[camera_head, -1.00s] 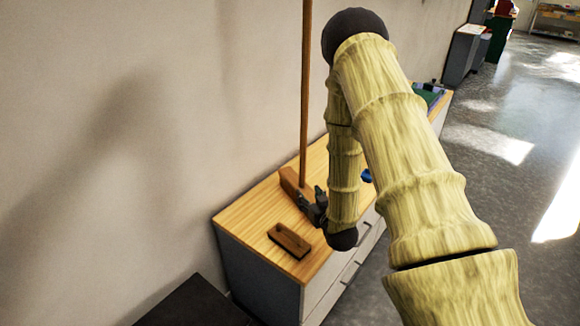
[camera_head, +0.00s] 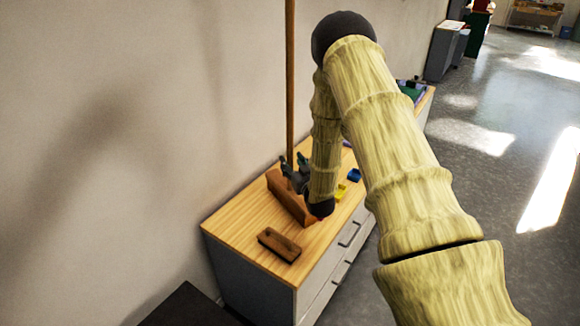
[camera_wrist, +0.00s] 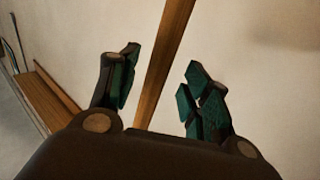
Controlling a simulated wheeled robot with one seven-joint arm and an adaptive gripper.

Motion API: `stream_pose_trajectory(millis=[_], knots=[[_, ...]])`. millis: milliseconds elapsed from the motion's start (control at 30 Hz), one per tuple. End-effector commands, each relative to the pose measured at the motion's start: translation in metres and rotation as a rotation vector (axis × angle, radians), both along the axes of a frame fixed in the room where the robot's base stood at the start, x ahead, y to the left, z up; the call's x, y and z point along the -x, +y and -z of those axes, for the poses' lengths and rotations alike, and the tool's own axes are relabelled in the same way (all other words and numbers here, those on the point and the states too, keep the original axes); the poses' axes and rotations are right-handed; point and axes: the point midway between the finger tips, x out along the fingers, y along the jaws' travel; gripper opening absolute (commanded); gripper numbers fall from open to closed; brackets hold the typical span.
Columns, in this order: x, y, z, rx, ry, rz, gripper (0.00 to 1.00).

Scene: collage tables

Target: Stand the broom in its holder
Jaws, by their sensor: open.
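The broom stands upright on the wooden cabinet top, its long brown handle (camera_head: 290,85) rising beside the wall and out of view. Its block-like head (camera_head: 291,199) rests on the top. My gripper (camera_head: 293,170) is at the lower handle, just above the head. In the wrist view the handle (camera_wrist: 165,55) runs between the two spread fingers of my gripper (camera_wrist: 158,85), with a gap on each side. A small dark-brown block (camera_head: 279,244), possibly the holder, lies on the top nearer the front left corner, apart from the broom.
The cabinet top (camera_head: 235,222) stands against the wall. A yellow piece (camera_head: 341,191) and a blue piece (camera_head: 354,175) lie right of my gripper. A green item (camera_head: 411,92) is at the far end. A dark surface (camera_head: 190,308) is at the lower left.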

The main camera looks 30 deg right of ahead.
Motion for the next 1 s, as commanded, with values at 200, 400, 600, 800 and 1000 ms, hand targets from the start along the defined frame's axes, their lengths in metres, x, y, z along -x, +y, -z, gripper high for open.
stream_pose_trajectory(millis=[200,400,600,800,1000], knots=[[-0.024,-0.007,0.0,0.0,0.0,0.001,0.48],[-0.03,-0.009,0.001,-0.001,0.0,0.002,0.48],[-0.03,-0.009,0.001,-0.001,0.0,0.002,0.37],[-0.029,-0.009,0.001,-0.001,0.0,0.002,0.01],[-0.029,-0.009,0.001,-0.001,0.0,0.003,0.0]])
